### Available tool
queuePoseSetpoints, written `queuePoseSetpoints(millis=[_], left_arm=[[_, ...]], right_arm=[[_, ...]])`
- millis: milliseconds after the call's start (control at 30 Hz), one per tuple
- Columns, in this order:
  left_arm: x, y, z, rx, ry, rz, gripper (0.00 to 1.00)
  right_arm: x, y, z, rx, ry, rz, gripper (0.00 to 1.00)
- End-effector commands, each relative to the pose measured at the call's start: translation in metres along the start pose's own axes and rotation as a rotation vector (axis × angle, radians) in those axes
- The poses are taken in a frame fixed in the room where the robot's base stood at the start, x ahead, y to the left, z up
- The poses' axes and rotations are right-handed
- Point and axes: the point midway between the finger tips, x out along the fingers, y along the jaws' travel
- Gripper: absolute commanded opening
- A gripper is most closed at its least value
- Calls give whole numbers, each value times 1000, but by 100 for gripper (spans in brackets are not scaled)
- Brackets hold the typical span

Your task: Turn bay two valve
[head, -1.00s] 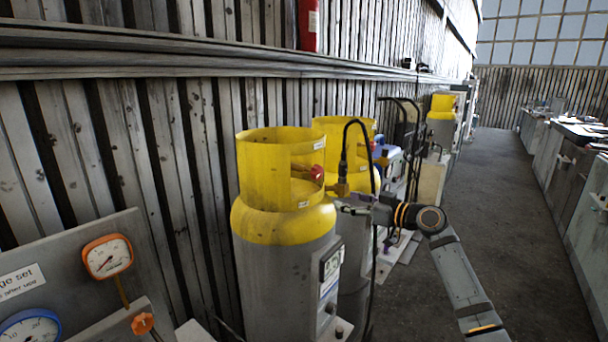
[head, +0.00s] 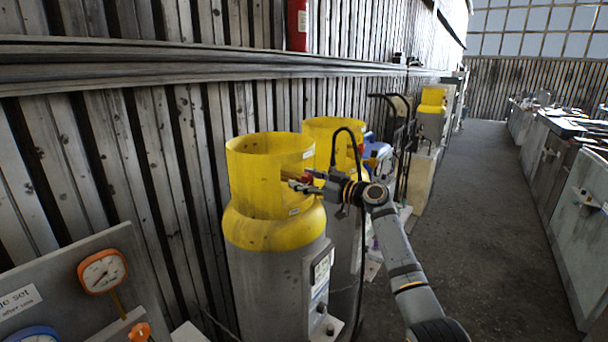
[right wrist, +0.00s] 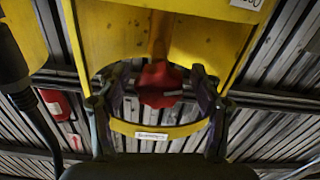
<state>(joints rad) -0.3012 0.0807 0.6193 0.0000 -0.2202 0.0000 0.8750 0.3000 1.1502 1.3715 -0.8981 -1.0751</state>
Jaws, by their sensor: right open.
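The nearest gas cylinder (head: 265,282) is grey with a yellow shoulder and a yellow collar (head: 262,165). A red valve knob (right wrist: 160,86) sits on a brass stem inside the collar opening. In the head view the knob is mostly hidden by my gripper. My right gripper (head: 300,184) reaches into the collar opening from the right. In the right wrist view it is open (right wrist: 160,77), with one finger on each side of the knob. I cannot tell whether the fingers touch it. My left gripper is not in view.
A second yellow-topped cylinder (head: 333,132) stands just behind, with a black hose (head: 345,133) looping close to my right gripper. A gauge board (head: 75,285) is at the lower left. The floor aisle (head: 480,230) at the right is clear.

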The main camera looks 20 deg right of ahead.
Motion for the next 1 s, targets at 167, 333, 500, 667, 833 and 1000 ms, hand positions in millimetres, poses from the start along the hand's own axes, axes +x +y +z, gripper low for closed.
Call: queuePoseSetpoints(millis=[167,333,500,667,833,1000], left_arm=[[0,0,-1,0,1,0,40],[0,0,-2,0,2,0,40],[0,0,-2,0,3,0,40],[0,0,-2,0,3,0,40],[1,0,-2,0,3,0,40],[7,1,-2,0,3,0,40]], right_arm=[[2,0,1,0,0,0,66],[1,0,1,0,0,0,53],[1,0,1,0,-1,0,30],[1,0,1,0,-1,0,10],[1,0,1,11,-1,0,10],[1,0,2,63,0,1,10]])
